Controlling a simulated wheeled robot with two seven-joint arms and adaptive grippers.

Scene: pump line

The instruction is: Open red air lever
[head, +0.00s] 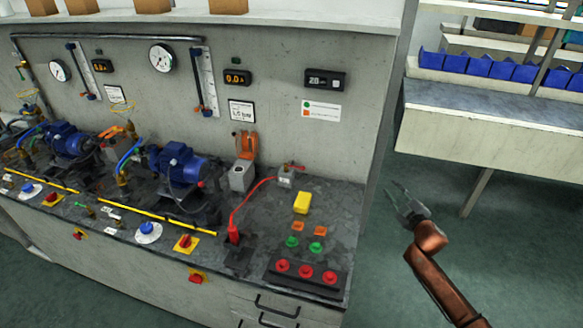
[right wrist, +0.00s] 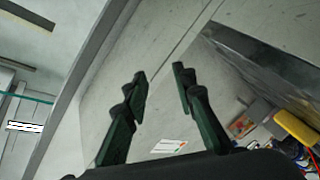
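The red air lever (head: 296,167) sits on top of a small grey valve block (head: 286,177) at the back of the bench top, near the wall. A red hose (head: 254,197) runs from this block to a red fitting (head: 233,232) nearer the front. My right gripper (head: 397,190) is open and empty, off the right end of the bench and well apart from the lever. Its two spread fingers also show in the right wrist view (right wrist: 159,75), with nothing between them. I cannot make out the lever in the right wrist view. My left gripper is out of view.
A yellow block (head: 302,203) stands just right of the valve block. Orange and green buttons and a panel with red buttons (head: 306,276) lie in front. Blue pumps (head: 178,163) stand to the left. The floor right of the bench is clear up to a shelf table (head: 490,128).

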